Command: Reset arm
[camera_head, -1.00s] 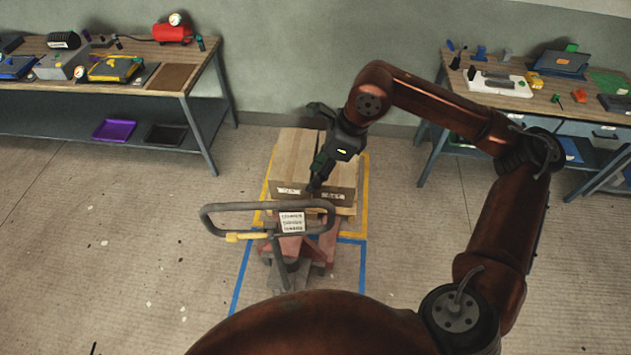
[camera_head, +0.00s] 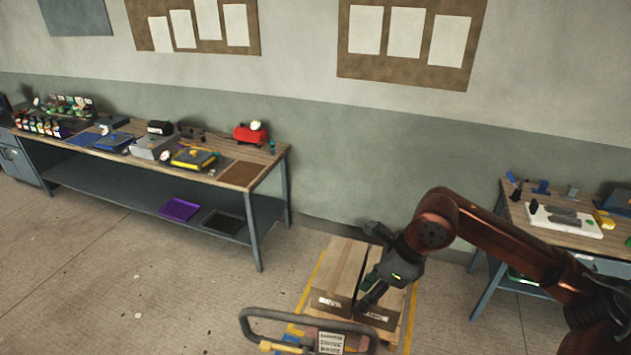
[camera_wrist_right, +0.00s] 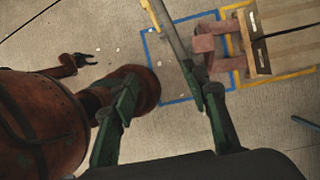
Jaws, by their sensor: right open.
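My right arm, rust-red, comes in from the right in the head view. Its dark gripper (camera_head: 369,266) is open and empty, in front of the boxes on a pallet (camera_head: 343,268). In the right wrist view its two greenish fingers (camera_wrist_right: 168,88) stand wide apart with nothing between them. The pallet jack's handle (camera_wrist_right: 166,32) shows past the fingers. A small dark claw (camera_wrist_right: 84,59) on a reddish arm, apparently my left gripper, shows at the upper left; its jaw state is too small to judge. My left arm is not in the head view.
A pallet jack's grey loop handle (camera_head: 246,326) stands at the bottom centre. A workbench (camera_head: 268,160) with tools is at the left, another (camera_head: 517,212) at the right. Yellow and blue tape (camera_wrist_right: 176,101) marks the floor. The floor at the left is clear.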

